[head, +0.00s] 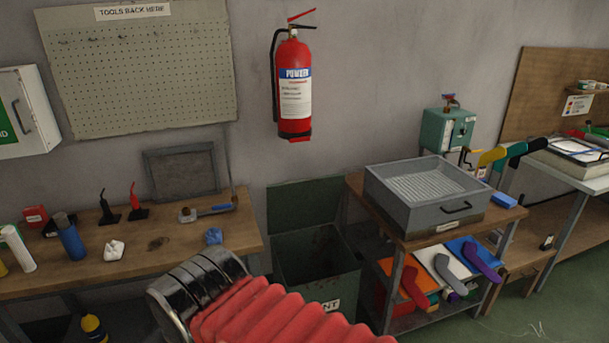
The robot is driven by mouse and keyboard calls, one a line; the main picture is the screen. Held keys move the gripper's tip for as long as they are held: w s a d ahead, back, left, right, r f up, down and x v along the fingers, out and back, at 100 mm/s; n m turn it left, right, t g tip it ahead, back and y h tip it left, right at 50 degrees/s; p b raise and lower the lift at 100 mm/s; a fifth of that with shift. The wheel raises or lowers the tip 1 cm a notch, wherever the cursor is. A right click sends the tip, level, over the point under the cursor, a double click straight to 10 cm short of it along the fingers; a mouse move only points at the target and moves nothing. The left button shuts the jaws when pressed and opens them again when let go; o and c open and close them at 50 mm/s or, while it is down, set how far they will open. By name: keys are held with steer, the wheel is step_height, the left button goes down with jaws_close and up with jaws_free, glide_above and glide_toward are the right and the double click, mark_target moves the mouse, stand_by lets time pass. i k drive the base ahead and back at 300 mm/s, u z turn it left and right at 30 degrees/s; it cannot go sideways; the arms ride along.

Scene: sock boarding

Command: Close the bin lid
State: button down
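The dark green bin (340,288) stands on the floor between the wooden workbench and the trolley. Its lid (305,203) is open and stands upright at the back of the bin, against the wall. The bin's opening faces up, and its inside is partly visible. A white label, partly hidden, is on its front. My arm's red ribbed sleeve and metal collar cross the bottom of the view and cover the lower left of the bin. My gripper is not in view.
The workbench (165,262) at left holds bottles, a blue cloth and tools. The trolley (415,240) at right carries a grey metal tray (425,215). A red fire extinguisher (295,85) hangs above the bin. Green floor (560,300) is free at far right.

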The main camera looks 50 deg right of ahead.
mark_target(303, 203)
steer(key=z, duration=0.15)
steer(key=i, duration=0.75)
steer(key=z, duration=0.7)
steer(key=i, duration=0.65)
steer(key=z, duration=0.55)
